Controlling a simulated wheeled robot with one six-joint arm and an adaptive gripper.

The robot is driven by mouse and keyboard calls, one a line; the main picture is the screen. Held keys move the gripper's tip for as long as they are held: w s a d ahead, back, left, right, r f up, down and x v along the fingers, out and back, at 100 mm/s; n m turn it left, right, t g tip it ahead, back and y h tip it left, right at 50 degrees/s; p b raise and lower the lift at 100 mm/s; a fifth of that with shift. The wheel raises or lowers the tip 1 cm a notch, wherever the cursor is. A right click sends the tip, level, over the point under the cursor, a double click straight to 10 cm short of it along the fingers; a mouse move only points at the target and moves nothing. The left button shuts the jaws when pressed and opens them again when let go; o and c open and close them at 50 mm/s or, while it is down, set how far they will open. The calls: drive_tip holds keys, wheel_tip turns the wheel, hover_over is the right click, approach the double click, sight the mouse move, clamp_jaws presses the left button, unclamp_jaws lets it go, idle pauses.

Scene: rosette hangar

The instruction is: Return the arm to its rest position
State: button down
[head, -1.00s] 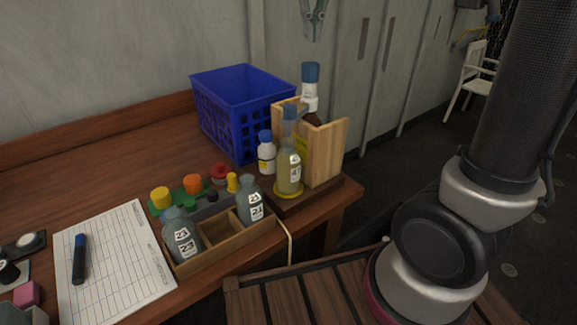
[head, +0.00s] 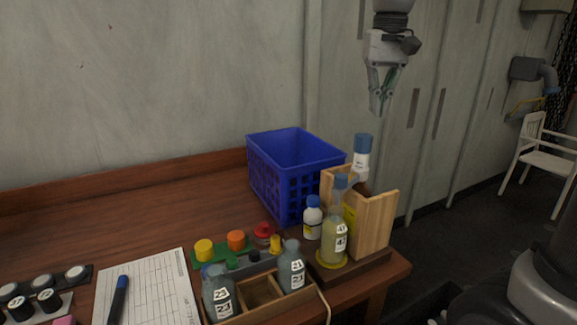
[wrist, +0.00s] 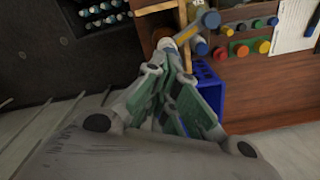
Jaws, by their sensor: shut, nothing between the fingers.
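My gripper (head: 379,108) hangs at the upper right in the head view, pointing down, with its fingers together and nothing between them. It is above and to the right of the blue crate (head: 266,174), in front of the grey lockers, and clear of the bottles and the table. In the wrist view my gripper (wrist: 178,62) fills the middle, over the wooden holder and the crate (wrist: 207,92). Part of my arm shows at the lower right of the head view.
The wooden holder (head: 376,222) holds a blue-capped bottle (head: 362,152). A yellowish bottle (head: 334,240) and a small white bottle (head: 312,220) stand before it. A divided tray (head: 262,290) holds two grey bottles. A marker (head: 118,298) lies on a sheet (head: 155,285). A white chair (head: 545,155) stands far right.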

drive_tip(key=s+d+f+t, duration=0.2)
drive_tip(key=s+d+f, duration=0.3)
drive_tip(key=s, duration=0.3)
drive_tip(key=s+d+f+n+t, duration=0.1)
drive_tip(key=s+d+f+t, duration=0.1)
drive_tip(key=s+d+f, duration=0.3)
drive_tip(key=s+d, duration=0.3)
drive_tip(key=s, duration=0.1)
drive_tip(key=shift+s+f, duration=0.3)
drive_tip(key=shift+f, duration=0.1)
